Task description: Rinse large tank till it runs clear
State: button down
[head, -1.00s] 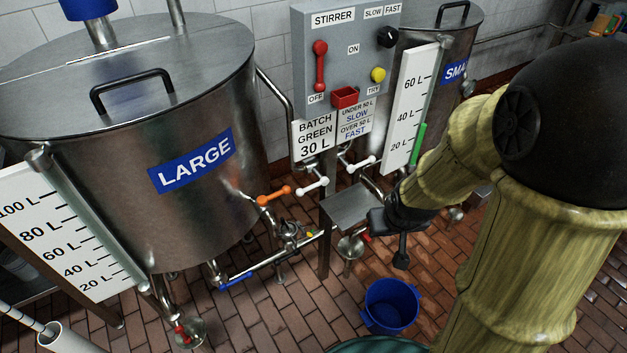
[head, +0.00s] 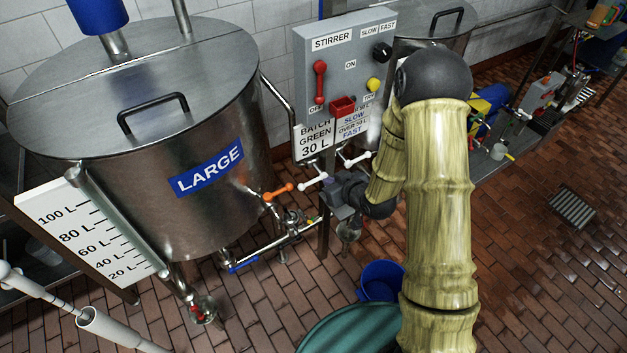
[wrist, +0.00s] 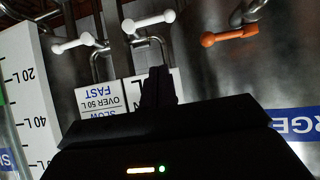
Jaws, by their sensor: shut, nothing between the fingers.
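The steel large tank (head: 150,140) stands at left, lid down, with its litre scale (head: 75,235) in front. An orange-handled valve (head: 278,192) sits on its lower right side; a blue handle (head: 243,265) is on the floor-level pipe. Two white-handled valves (head: 312,182) (head: 357,158) are to the right. My gripper (head: 338,190) is shut and empty, just below and right of the nearer white handle. In the wrist view, which is upside down, the shut fingers (wrist: 158,88) are apart from the white handles (wrist: 148,22) (wrist: 72,44) and orange handle (wrist: 228,35).
The grey stirrer box (head: 345,60) has a red lever (head: 319,82), black knob (head: 382,50) and yellow button (head: 373,85). My arm hides most of the small tank. A blue bucket (head: 380,281) stands on the brick floor. A bench of equipment is at far right.

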jog(key=p, duration=0.2)
send_over(314, 182)
jog(key=s, duration=0.4)
notch_tip(314, 182, down, 5)
jog(key=f, duration=0.1)
jog(key=w+f, duration=0.1)
jog(key=f, duration=0.1)
jog(key=shift+w, duration=0.2)
jog(key=shift+w+f, duration=0.15)
jog(key=shift+f, duration=0.6)
jog(key=shift+f, duration=0.15)
jog(key=shift+a, duration=0.1)
